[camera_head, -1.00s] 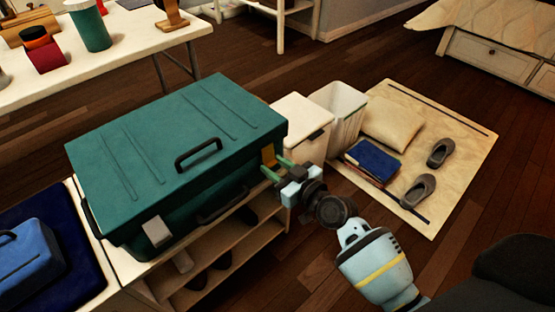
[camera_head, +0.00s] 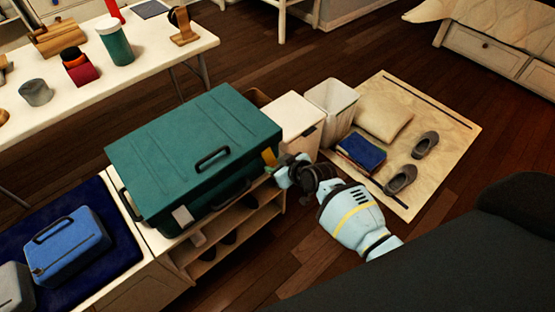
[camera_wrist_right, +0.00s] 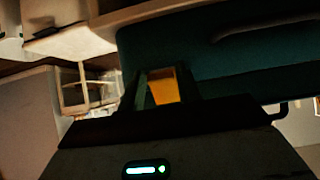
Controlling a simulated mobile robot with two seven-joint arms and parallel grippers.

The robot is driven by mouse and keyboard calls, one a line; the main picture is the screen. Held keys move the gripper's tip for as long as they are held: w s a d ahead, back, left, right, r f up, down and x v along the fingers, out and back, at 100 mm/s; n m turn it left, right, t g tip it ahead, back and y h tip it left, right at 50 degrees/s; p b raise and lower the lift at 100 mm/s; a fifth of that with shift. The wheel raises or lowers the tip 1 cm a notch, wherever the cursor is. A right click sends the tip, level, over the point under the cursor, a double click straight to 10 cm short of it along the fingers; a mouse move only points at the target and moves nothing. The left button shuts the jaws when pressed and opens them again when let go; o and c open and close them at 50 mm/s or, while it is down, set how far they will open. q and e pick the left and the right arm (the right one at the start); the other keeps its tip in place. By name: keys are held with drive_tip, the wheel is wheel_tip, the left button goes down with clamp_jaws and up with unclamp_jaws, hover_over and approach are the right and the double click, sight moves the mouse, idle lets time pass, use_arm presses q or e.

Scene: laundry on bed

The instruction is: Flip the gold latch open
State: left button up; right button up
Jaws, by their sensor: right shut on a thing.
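The green suitcase (camera_head: 190,150) lies closed on the shelf unit. The gold latch (camera_head: 269,156) is on its front side near the right corner. A silver latch (camera_head: 183,216) sits near the left corner. My right gripper (camera_head: 275,167) is at the gold latch, shut on it. In the right wrist view the gold latch (camera_wrist_right: 163,88) shows between the two fingers of the right gripper (camera_wrist_right: 166,90). The lower edge of the latch is hidden by the gripper there. My left gripper is not in view.
The shelf unit (camera_head: 262,226) with open shelves stands under the suitcase. A blue case (camera_head: 70,245) lies on a dark blue mat at the left. A mat (camera_head: 440,150) with slippers, a pillow and books lies right. Open wooden floor is in front.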

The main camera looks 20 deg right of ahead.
sight(274, 163)
drive_tip(key=shift+r+g+p, duration=0.6)
drive_tip(key=shift+r+p, duration=0.2)
drive_tip(key=shift+p, duration=0.25)
drive_tip(key=r+g+h+p, duration=0.1)
drive_tip(key=g+p, duration=0.1)
drive_tip(key=p, duration=0.1)
drive_tip(key=shift+r, duration=0.15)
drive_tip(key=shift+r+g+p, duration=0.15)
drive_tip(key=shift+g+p, duration=0.15)
drive_tip(key=shift+g, duration=0.2)
drive_tip(key=shift+r+g+h, duration=0.2)
drive_tip(key=shift+g+h, duration=0.3)
drive_tip(key=shift+g, duration=0.2)
drive_tip(key=shift+r+g+h, duration=0.25)
drive_tip(key=shift+g, duration=0.4)
drive_tip(key=shift+r+g+h, duration=0.2)
drive_tip(key=shift+g+h, duration=0.05)
drive_tip(key=shift+g, duration=0.4)
drive_tip(key=shift+r, duration=0.1)
drive_tip(key=o, duration=0.9)
